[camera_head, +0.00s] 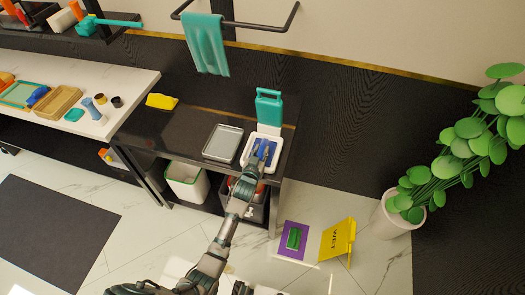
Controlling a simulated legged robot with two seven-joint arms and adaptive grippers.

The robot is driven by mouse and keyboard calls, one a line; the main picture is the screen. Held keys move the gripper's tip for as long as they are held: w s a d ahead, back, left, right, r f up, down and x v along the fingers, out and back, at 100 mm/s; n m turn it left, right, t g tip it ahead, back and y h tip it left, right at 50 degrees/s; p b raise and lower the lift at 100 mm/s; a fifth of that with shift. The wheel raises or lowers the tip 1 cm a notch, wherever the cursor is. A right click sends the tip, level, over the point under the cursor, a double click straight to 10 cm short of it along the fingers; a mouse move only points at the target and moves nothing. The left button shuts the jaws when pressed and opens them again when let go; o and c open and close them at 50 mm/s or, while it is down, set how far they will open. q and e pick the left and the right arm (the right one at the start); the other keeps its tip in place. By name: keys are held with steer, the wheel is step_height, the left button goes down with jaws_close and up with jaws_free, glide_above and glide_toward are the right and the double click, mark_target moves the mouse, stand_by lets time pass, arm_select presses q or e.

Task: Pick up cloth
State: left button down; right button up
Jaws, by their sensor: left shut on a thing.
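A small blue cloth (271,146) lies in a white tray (274,169) at the right end of the dark counter. My left gripper (259,161) reaches over the tray's front edge and is shut on the blue cloth; the fingers hide part of it. A teal towel (206,45) hangs from the dark wall rail, well apart from the gripper. A yellow cloth-like piece (161,101) lies at the counter's left end. My right gripper cannot be made out.
A teal-and-white dispenser (269,108) stands just behind the tray. A grey flat tray (223,143) lies to its left. Bins (187,182) sit under the counter. A yellow wet-floor sign (338,240) and a potted plant (392,215) stand on the right.

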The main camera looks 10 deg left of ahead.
mark_target(261, 151)
arm_select(q)
steer(key=shift+r, duration=0.45)
steer(key=r, duration=0.1)
steer(key=r+p, duration=0.1)
steer(key=r, duration=0.1)
steer(key=shift+s, duration=0.3)
steer(key=s+d+r+p, duration=0.1)
steer(key=s+d, duration=0.3)
steer(key=s, duration=1.1)
arm_select(e)
steer(key=s+f, duration=0.1)
steer(key=f, duration=0.2)
steer(key=s+f, duration=0.1)
steer(key=f, duration=0.1)
steer(key=shift+s+d+f, duration=0.15)
steer(key=shift+s+d, duration=0.1)
steer(key=shift+s, duration=0.1)
